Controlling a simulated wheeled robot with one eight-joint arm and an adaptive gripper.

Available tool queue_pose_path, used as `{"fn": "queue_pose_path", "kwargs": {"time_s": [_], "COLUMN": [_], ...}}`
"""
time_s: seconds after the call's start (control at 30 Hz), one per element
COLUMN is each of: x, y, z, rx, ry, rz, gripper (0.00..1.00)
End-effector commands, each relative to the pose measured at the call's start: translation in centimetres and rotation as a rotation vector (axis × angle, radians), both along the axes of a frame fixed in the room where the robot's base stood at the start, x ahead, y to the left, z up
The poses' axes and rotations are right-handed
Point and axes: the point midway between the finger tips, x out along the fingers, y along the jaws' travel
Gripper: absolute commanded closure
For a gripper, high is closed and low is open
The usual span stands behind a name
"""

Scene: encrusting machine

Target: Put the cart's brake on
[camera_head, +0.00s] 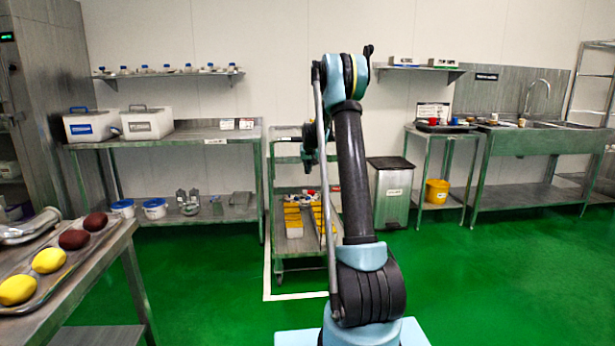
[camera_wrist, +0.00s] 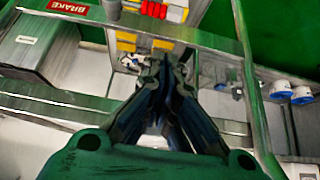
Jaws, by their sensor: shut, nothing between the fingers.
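The cart (camera_head: 303,250) stands behind my arm in the head view, partly hidden by it. Its lower shelf holds yellow and white items. In the wrist view a red label reading BRAKE (camera_wrist: 68,7) is on the cart's metal frame at the upper left. A red ribbed part (camera_wrist: 154,9) lies at the top edge, between yellow pieces. I cannot tell whether it is the brake itself. My gripper (camera_wrist: 160,58) is shut and empty over the cart, its tips below the red part in the picture. The fingertips cannot be made out in the head view.
A steel table (camera_head: 218,136) with white containers stands left of the cart, a grey bin (camera_head: 393,188) to its right. A tray (camera_head: 52,283) with yellow and dark-red pieces is at the near left. White lines mark the floor around the cart. Green floor is clear at right.

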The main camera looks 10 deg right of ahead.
Motion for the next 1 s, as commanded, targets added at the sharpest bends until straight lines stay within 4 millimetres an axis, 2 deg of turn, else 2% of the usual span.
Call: {"fn": "queue_pose_path", "kwargs": {"time_s": [0.13,0.53,0.63,0.77,1.0], "x": [-0.5,-0.6,-1.3,-3.8,-10.9], "y": [0.1,0.1,0.0,-0.1,-0.4], "z": [0.7,0.8,1.2,2.6,5.8], "rx": [0.000,0.000,-0.001,-0.001,-0.003], "ry": [0.000,0.000,0.004,0.018,0.058], "rz": [0.000,0.000,0.001,0.000,0.003], "gripper": [1.00,1.00,1.00,1.00,1.00]}}
